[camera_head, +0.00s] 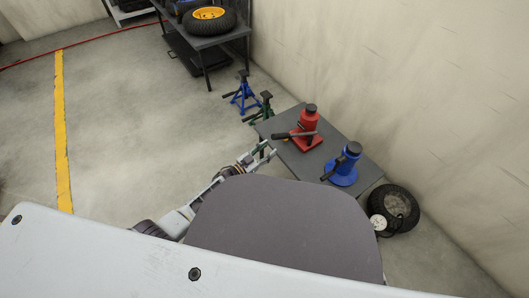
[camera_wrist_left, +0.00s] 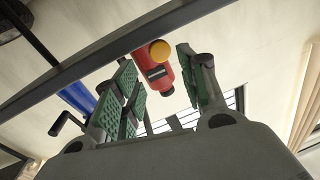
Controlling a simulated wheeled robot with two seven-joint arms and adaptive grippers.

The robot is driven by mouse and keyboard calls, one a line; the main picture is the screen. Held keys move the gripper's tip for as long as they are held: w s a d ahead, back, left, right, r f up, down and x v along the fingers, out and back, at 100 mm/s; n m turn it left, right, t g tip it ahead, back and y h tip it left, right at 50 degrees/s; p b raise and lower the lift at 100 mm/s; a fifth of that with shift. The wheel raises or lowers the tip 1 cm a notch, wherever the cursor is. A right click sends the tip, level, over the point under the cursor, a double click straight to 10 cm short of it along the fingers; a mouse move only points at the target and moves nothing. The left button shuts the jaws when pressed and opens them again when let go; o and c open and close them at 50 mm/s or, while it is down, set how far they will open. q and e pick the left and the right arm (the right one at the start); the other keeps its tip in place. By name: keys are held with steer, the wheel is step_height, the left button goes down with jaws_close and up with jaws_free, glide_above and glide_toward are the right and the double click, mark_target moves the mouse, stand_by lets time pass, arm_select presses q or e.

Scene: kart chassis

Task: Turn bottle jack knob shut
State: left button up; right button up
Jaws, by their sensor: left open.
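A red bottle jack (camera_head: 306,130) stands upright on a small grey table (camera_head: 333,132), with a dark handle across its front. A blue bottle jack (camera_head: 344,168) stands beside it, nearer the front right corner. My left gripper (camera_head: 259,155) is open and empty at the table's left edge, short of the red jack. In the left wrist view, a red body with a dark label (camera_wrist_left: 158,73) and a round yellow-orange piece (camera_wrist_left: 160,51) show between and beyond the green-padded fingers (camera_wrist_left: 156,62). I cannot tell whether that round piece is the knob. My right gripper is not in view.
A blue jack stand (camera_head: 243,95) and a green one (camera_head: 263,108) stand on the floor behind the table. A wheel (camera_head: 398,209) lies at its right, near the wall. A dark workbench (camera_head: 229,35) holds a yellow-rimmed tyre (camera_head: 209,17).

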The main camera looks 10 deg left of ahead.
arm_select(q)
steer(key=shift+s+a, duration=0.4)
steer(key=shift+s, duration=0.15)
